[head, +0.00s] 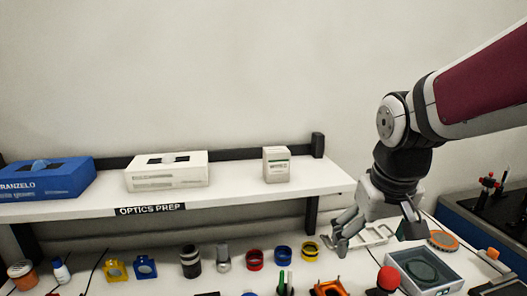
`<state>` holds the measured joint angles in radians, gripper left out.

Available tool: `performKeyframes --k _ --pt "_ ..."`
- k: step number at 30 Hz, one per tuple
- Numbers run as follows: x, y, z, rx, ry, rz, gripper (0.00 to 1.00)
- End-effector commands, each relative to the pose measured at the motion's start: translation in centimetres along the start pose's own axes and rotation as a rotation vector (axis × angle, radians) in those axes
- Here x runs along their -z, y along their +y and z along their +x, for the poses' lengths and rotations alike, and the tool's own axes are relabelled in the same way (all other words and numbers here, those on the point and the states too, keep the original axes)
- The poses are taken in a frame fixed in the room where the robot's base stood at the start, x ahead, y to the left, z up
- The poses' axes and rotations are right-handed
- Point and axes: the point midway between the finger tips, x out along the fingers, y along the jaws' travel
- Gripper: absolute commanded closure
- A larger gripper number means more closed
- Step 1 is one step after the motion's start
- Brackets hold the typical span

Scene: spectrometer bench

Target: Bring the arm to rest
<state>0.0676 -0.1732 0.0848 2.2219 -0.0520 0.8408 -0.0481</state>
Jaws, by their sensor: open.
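My arm (470,85) reaches in from the upper right, bent at the joint, with its wrist pointing down. My gripper (372,238) hangs above the right part of the bench, its fingers spread apart. Nothing shows between the fingers. Whether the fingertips touch anything below cannot be told from this view.
A grey tray (388,264) with a dark round piece lies just below my gripper. A red knob (388,279), an orange disc (443,240) and several coloured rings, including a yellow one (310,251), stand nearby. A shelf (235,189) holding boxes runs behind; the wall above is clear.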

Motion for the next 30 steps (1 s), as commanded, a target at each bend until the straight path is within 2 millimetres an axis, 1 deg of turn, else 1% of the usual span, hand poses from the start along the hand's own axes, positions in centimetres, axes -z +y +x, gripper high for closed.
performKeyframes --k 1,6,9,12,15,18,21,30 --pt "-1.2 -0.1 -1.5 -0.002 0.032 0.011 0.11" --pt "-5.3 -0.4 -4.8 0.001 0.113 0.049 0.11" --pt "-7.6 -0.6 -6.1 0.010 0.160 0.070 0.11" --pt "-9.6 -0.8 -6.8 0.020 0.196 0.086 0.11" --pt "-10.9 -1.0 -7.2 0.029 0.222 0.099 0.11" --pt "-11.7 -1.1 -7.4 0.034 0.237 0.105 0.11" --pt "-12.0 -1.1 -7.4 0.037 0.241 0.108 0.11" --pt "-12.0 -1.1 -7.5 0.037 0.241 0.108 0.11"
